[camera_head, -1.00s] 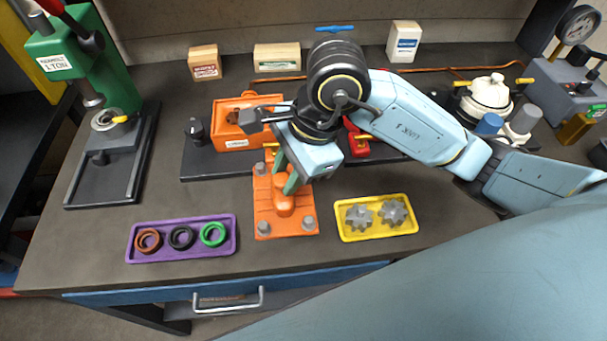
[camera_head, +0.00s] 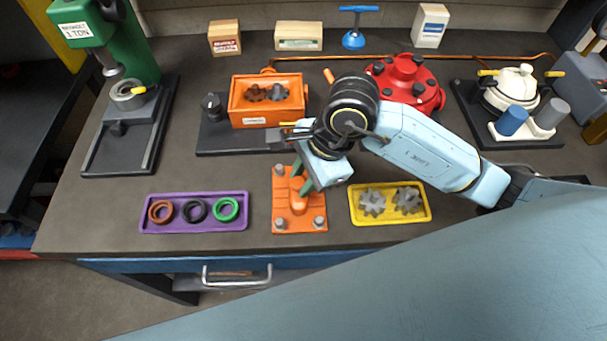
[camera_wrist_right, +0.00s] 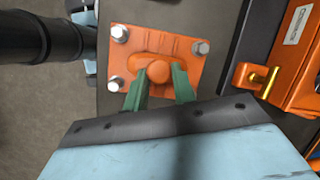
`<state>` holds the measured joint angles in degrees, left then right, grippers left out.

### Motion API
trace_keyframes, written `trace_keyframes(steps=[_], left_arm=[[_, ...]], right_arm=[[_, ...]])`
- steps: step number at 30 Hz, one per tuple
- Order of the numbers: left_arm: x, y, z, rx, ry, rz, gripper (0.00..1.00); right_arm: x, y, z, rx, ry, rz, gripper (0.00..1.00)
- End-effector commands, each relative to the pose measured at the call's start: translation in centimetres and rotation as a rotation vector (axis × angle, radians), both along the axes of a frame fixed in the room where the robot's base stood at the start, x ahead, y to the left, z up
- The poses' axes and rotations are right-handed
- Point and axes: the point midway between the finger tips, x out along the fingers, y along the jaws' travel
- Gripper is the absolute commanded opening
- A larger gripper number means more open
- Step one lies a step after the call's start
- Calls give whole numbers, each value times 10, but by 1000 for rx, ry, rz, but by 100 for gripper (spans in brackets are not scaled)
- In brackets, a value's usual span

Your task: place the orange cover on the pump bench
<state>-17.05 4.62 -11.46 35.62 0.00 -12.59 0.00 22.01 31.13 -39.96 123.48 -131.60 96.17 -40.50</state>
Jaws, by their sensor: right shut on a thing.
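The orange cover (camera_head: 288,222) is a flat plate with bolts at its corners and a raised knob in the middle. It lies flat between the purple tray and the yellow tray, at or just above the tabletop; I cannot tell which. My right gripper (camera_head: 303,180) is shut on its knob; the wrist view shows the green fingers (camera_wrist_right: 160,82) on both sides of the knob on the cover (camera_wrist_right: 186,44). The pump bench (camera_head: 216,137) is a black base behind, bearing an open orange housing (camera_head: 250,121) with two gears inside. My left gripper is out of view.
The purple tray (camera_head: 194,227) holds three rings. The yellow tray (camera_head: 391,217) holds two gears. A red round housing (camera_head: 405,80) and a white pump (camera_head: 515,87) stand at the right. A green press (camera_head: 100,45) stands at the left. Boxes line the back.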

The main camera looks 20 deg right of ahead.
Motion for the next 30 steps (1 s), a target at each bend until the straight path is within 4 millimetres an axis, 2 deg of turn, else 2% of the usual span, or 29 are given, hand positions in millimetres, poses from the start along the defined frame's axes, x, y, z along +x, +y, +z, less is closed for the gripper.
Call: trace_keyframes(steps=[1,2,6,17,20,30], left_arm=[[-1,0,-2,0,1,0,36],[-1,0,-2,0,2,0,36],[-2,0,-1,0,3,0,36],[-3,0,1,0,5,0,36],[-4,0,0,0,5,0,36],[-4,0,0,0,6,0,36]], right_arm=[[1,1,0,3,-5,1,0],[0,0,-1,0,0,0,29],[0,0,-1,0,0,0,47],[0,-1,3,0,-1,0,48],[0,-5,14,-1,-3,-1,48],[-6,-28,81,-1,-6,0,48]])
